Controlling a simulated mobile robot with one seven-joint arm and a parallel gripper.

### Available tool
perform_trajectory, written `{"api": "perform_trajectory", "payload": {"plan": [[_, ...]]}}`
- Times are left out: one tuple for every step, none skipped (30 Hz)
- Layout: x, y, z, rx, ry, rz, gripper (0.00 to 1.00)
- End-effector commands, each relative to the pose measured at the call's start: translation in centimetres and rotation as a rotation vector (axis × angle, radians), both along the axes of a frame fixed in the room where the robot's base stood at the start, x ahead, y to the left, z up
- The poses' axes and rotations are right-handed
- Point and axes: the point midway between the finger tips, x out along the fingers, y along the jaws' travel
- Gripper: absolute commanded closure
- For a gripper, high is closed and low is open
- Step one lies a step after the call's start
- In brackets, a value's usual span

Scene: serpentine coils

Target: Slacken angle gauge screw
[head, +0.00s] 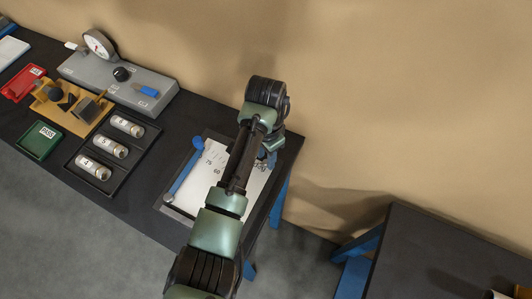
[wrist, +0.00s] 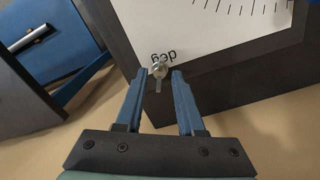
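The angle gauge is a white plate with degree marks (head: 208,184) on a dark base, at the right end of the bench. A blue pointer arm (head: 184,168) lies along its left side in the head view. In the wrist view the plate (wrist: 190,28) shows tick marks and upside-down "deg" lettering. A small silver screw with a thin stem (wrist: 159,72) is by the plate's edge. My gripper (wrist: 158,76) is open, its blue fingertips on either side of the screw with visible gaps. In the head view my arm hides part of the plate and most of the gripper.
A grey box with a dial (head: 120,80), a yellow tray with dark blocks (head: 72,105), a black tray of numbered cylinders (head: 112,155), and red (head: 22,84) and green (head: 40,140) bins fill the bench's left. Another dark table (head: 440,255) stands right, across a gap.

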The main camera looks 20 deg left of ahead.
Motion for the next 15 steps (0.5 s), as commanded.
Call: {"api": "perform_trajectory", "payload": {"plan": [[-0.01, 0.00, -0.08, 0.000, 0.000, 0.000, 0.62], [-0.01, 0.00, -0.10, 0.000, 0.000, 0.000, 0.62], [-0.01, 0.00, -0.10, 0.000, 0.000, 0.000, 0.62], [-0.01, 0.00, -0.10, 0.000, 0.000, 0.000, 0.62], [0.00, -0.01, -0.10, 0.000, 0.000, 0.000, 0.62], [0.00, -0.01, -0.09, 0.000, 0.000, 0.000, 0.62], [0.00, -0.01, -0.09, 0.000, 0.000, 0.000, 0.62], [0.00, -0.01, -0.08, 0.000, 0.000, 0.000, 0.68], [-0.01, -0.02, -0.08, 0.000, 0.000, 0.000, 0.75], [-0.01, -0.02, -0.08, 0.000, 0.000, 0.000, 0.80], [-0.01, -0.02, -0.07, 0.000, 0.000, -0.001, 0.86], [0.00, -0.02, -0.07, 0.000, 0.000, -0.001, 0.93], [-0.01, -0.02, -0.07, 0.000, 0.000, -0.001, 0.98], [0.00, -0.02, -0.06, 0.000, 0.000, -0.001, 1.00], [0.00, -0.02, -0.06, 0.000, 0.000, -0.001, 1.00]]}}
